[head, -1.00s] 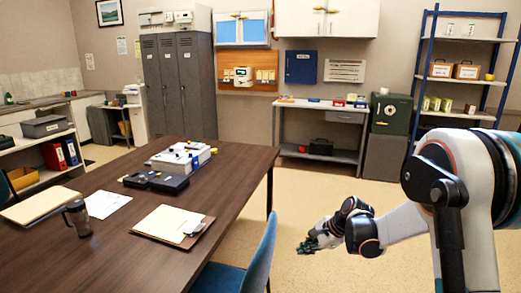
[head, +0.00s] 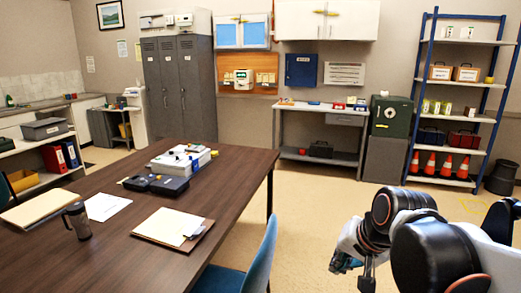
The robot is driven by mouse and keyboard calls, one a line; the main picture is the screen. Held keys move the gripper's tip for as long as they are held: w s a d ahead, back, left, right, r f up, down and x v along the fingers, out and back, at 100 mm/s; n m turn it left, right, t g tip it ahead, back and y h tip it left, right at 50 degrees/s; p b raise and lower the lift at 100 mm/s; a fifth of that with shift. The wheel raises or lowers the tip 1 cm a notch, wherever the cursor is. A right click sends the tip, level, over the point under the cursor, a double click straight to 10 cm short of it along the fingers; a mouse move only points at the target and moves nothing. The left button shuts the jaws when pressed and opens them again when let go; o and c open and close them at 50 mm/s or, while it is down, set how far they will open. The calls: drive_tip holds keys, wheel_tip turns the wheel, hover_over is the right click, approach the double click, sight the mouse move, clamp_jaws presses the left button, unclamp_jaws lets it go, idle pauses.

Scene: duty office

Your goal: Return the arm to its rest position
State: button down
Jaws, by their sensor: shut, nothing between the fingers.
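My arm is folded in the lower right of the head view, to the right of the blue chair. My gripper (head: 346,264) shows low at the arm's left side, partly hidden by my own arm links. It is shut and empty, over the open floor and clear of the table.
A dark wooden table (head: 120,245) fills the left, bearing a clipboard (head: 168,227), a travel mug (head: 77,220) and a black case (head: 168,186). A blue chair (head: 245,268) stands at its right edge. Behind my arm are a blue shelf rack (head: 462,97), several orange cones (head: 447,165) and a black bin (head: 502,178).

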drive_tip(key=s+d+n+t+h, duration=0.1)
drive_tip(key=s+n, duration=0.4)
drive_tip(key=s, duration=0.7)
drive_tip(key=shift+s+d+f+n+h, duration=0.15)
drive_tip(key=shift+d+f+n+h, duration=0.15)
drive_tip(key=shift+d+f+h, duration=0.25)
drive_tip(key=shift+r, duration=0.1)
